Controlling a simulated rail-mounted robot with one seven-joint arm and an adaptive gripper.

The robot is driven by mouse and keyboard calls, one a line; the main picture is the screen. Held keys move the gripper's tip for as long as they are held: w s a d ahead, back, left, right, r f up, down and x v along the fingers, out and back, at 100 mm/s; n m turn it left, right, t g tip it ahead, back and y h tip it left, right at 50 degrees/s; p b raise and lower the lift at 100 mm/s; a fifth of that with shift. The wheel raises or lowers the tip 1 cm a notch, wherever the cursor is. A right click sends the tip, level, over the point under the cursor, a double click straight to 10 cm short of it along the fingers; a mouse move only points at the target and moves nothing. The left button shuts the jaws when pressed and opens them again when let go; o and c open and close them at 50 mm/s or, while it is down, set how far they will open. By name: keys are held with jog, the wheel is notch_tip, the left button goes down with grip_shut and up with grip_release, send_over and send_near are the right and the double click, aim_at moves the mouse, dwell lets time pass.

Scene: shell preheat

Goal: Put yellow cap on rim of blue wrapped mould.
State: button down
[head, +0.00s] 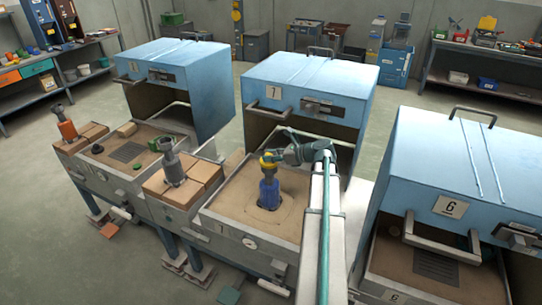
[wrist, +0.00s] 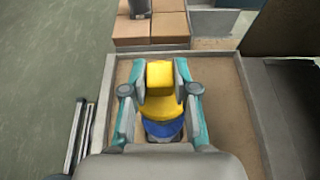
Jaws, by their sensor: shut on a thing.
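The yellow cap (head: 266,160) is between the fingers of my gripper (head: 274,157), which is shut on it. The blue wrapped mould (head: 268,192) stands upright in the sand of the middle box, with a grey upper part above the blue wrap. The cap is directly over that grey top; I cannot tell whether it touches the rim. In the wrist view the yellow cap (wrist: 160,76) sits between the teal fingers of my gripper (wrist: 158,82). The blue wrap (wrist: 163,130) shows below the cap, and the mould's rim is hidden.
The sand box (head: 226,206) surrounds the mould. Blue hood 7 (head: 318,80) stands open behind it, and blue hood 6 (head: 460,165) is at right. A grey mould (head: 173,170) stands on bricks (head: 190,190) at left. Bare sand lies around the blue mould.

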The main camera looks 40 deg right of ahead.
jog(key=c, duration=0.9)
grip_release()
jog(key=shift+f, duration=0.1)
jog(key=b+v, duration=0.3)
jog(key=v, duration=0.9)
jog(key=shift+r, duration=0.25)
